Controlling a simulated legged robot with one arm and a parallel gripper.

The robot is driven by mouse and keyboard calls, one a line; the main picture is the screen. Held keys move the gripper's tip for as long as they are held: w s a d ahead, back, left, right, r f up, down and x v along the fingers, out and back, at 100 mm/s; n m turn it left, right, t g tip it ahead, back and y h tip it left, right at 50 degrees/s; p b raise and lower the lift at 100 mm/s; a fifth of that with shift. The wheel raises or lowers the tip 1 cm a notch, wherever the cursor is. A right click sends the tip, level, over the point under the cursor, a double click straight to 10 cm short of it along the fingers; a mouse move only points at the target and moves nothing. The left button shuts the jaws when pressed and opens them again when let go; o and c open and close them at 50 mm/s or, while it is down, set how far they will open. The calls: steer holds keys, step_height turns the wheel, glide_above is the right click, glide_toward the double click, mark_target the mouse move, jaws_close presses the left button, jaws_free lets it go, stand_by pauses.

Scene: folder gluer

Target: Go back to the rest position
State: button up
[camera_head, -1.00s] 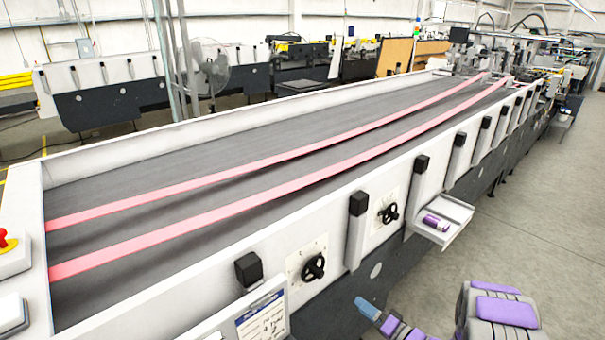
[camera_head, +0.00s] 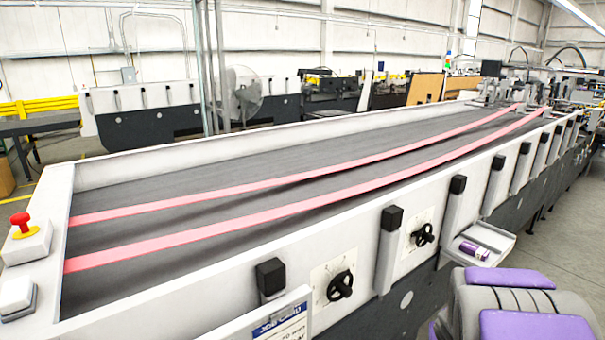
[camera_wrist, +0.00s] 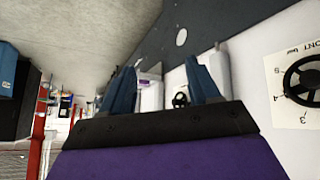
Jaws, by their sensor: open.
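My gripper (camera_wrist: 162,92) shows in the wrist view, with two blue fingers standing apart and nothing between them. It is beside the side wall of the folder gluer (camera_head: 340,235), and the wall with its knobs fills the right of that view. In the head view my gripper is out of sight; only purple and grey parts of my arm show at the lower right. The folder gluer has a grey bed with two red belts (camera_head: 300,197) running along it.
A red emergency button (camera_head: 20,222) is at the machine's left end. Black knobs (camera_head: 340,286) and a job card (camera_head: 283,324) are on the near side. A small side tray (camera_head: 497,238) holds a purple and white item (camera_head: 474,250). Grey floor (camera_head: 568,240) is clear at right.

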steer(key=s+a+n+g+y+b, duration=0.1)
steer(key=s+a+g+b, duration=0.1)
steer(key=s+a, duration=0.5)
steer(key=s+a+n+g+y+b, duration=0.1)
steer(key=s+a+g+b, duration=0.2)
steer(key=s+a, duration=0.4)
steer(key=s+a+n+g+y+b, duration=0.1)
steer(key=s+a+g+b, duration=0.2)
steer(key=s, duration=1.7)
steer(key=a, duration=0.3)
steer(key=shift+s+a+g+y, duration=0.25)
steer(key=shift+a+g+y, duration=0.05)
steer(key=shift+a, duration=0.1)
